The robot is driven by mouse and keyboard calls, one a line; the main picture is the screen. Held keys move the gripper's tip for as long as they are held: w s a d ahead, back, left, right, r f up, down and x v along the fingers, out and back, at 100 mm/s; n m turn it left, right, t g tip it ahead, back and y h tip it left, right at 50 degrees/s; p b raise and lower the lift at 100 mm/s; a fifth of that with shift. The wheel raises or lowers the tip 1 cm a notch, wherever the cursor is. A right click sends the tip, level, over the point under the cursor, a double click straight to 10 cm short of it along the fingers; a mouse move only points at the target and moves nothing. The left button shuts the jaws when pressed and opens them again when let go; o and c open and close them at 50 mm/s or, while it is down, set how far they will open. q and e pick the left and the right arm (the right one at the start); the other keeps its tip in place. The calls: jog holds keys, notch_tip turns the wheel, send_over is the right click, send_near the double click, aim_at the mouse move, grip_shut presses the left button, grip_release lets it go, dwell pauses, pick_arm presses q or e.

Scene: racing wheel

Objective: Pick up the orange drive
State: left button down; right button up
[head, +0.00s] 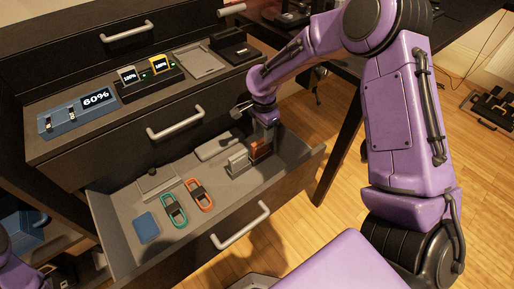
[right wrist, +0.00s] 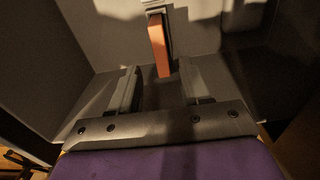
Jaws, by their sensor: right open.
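The orange drive (head: 262,149) stands upright at the right end of the open lower drawer (head: 118,236), beside a grey block (head: 237,162). In the right wrist view the drive (right wrist: 159,45) shows as a narrow orange face with a grey piece at its upper end. My right gripper (head: 264,133) is above the drive, pointing down into the drawer. In the right wrist view its two fingers (right wrist: 160,85) are apart and empty. The drive lies ahead of the gap between them; whether it is between the tips is unclear. My left gripper is not clearly visible.
A teal ring-shaped item (head: 174,211), an orange ring-shaped item (head: 200,195) and a blue square (head: 147,227) lie in the drawer. The drawer walls are close to my right gripper. A blue device reading 60% (head: 75,117) sits on the shelf above.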

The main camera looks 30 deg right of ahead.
aim_at(260, 147)
jog(key=f+b, duration=0.1)
jog(key=f, duration=0.1)
jog(key=f+b, duration=0.1)
jog(key=f, duration=0.2)
jog(key=a+f+b, duration=0.1)
jog(key=f, duration=0.1)
jog(key=shift+w+f, duration=0.1)
jog(key=shift+f, duration=0.2)
jog(key=shift+r, duration=0.1)
grip_shut()
